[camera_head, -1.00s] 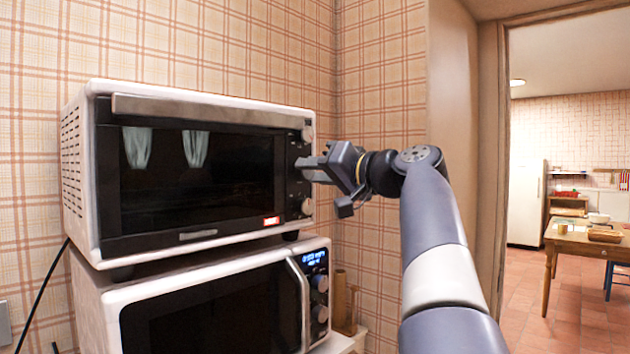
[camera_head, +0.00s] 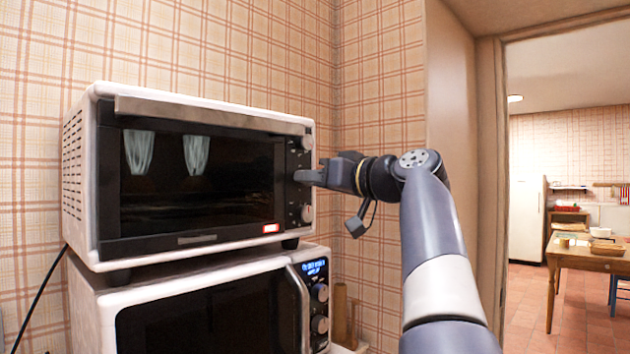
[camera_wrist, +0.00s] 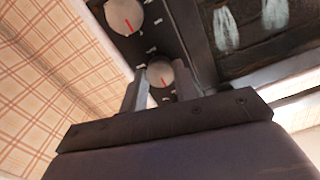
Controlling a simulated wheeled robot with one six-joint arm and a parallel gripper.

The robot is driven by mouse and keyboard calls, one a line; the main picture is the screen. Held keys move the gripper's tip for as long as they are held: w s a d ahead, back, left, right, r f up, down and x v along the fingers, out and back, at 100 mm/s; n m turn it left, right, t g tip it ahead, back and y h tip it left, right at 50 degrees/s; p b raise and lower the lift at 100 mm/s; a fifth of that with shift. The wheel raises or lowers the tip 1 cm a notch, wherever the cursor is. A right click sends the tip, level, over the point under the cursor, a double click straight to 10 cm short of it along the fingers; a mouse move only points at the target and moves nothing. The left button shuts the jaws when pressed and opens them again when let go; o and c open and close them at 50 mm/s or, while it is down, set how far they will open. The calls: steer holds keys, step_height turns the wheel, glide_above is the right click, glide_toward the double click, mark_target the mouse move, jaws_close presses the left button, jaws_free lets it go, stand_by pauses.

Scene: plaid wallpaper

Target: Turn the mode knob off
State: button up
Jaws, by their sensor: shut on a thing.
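The toaster oven (camera_head: 190,106) stands on top of a microwave, its knob column on the right of its front. A top knob (camera_head: 308,138) and a bottom knob (camera_head: 307,213) show there; the middle knob is hidden by my gripper (camera_head: 310,177) in the head view. Another knob (camera_wrist: 123,15) with a red line lies beyond. No label shows which is the mode knob.
The microwave (camera_head: 205,318) below has a lit display and its own knobs. Plaid walls stand behind and right; a doorway opens on a room with a wooden table (camera_head: 590,258).

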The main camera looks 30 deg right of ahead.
steer(key=shift+f, duration=0.1)
steer(key=o, duration=1)
steer(key=shift+c, duration=0.2)
steer(key=shift+s, duration=0.1)
steer(key=b+v, duration=0.1)
steer(key=v, duration=0.9)
steer(key=shift+s, duration=0.25)
steer(key=shift+w+d, duration=0.1)
steer(key=p+x, duration=0.1)
steer(key=x, duration=0.9)
steer(key=shift+w, duration=0.3)
steer(key=shift+s, duration=0.1)
